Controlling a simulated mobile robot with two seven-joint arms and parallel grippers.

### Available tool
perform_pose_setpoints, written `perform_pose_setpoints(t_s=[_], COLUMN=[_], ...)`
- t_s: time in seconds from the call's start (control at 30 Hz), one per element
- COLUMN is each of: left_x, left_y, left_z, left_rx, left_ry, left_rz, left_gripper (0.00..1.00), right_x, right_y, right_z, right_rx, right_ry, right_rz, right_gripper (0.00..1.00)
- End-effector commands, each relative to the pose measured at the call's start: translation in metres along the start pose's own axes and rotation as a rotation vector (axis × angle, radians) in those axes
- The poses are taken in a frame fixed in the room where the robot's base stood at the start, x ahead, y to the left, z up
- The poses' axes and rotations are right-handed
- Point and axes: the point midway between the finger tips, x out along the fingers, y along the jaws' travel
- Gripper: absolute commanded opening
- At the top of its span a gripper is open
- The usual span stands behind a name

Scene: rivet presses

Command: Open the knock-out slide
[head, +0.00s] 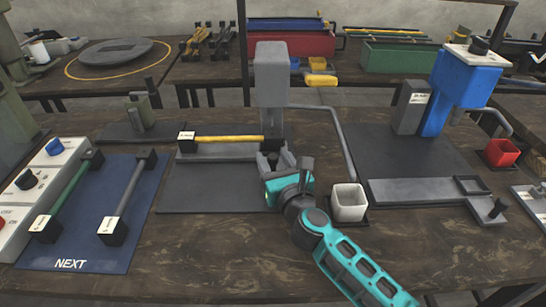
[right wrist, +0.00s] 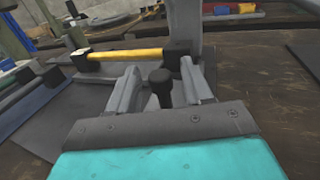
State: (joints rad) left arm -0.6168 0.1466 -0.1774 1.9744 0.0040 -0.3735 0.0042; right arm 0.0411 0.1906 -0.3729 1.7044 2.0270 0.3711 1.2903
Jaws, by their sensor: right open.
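My right gripper (head: 276,162) is at the front of the grey press (head: 271,75). In the right wrist view its two fingers (right wrist: 160,70) are spread apart, and a black knob (right wrist: 161,84) stands upright between them with gaps on both sides. The knob appears to belong to the knock-out slide; the slide's body is mostly hidden by my gripper, so how far it is out I cannot tell. A yellow bar with black end blocks (head: 228,139) lies across the press bed, just behind the fingers; it also shows in the wrist view (right wrist: 125,55). My left gripper is not in view.
A white bin (head: 349,203) stands close to the right of my wrist, under a grey chute (head: 337,140). A blue mat (head: 80,245) with green and grey bars lies left. A blue press (head: 459,85) with a grey slide plate (head: 425,190) stands right.

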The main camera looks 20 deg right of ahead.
Motion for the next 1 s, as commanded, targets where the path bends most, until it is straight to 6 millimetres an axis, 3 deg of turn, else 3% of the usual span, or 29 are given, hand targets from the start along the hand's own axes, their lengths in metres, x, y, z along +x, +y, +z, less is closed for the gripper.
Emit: perform_pose_setpoints(t_s=[0.43, 0.9, 1.0], left_x=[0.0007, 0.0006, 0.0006], left_y=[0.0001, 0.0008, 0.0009], left_z=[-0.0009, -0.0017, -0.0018], left_rx=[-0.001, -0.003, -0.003], left_ry=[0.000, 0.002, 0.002], left_rz=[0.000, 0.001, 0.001], left_gripper=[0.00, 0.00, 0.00], right_x=[0.0101, 0.0099, 0.0098], right_y=[0.0001, 0.0001, 0.0002], right_z=[0.0001, 0.0002, 0.0002], right_rx=[0.000, 0.000, 0.000], right_ry=[0.000, 0.000, 0.000], right_rz=[0.000, 0.000, 0.000], right_gripper=[0.50, 0.05, 0.00])
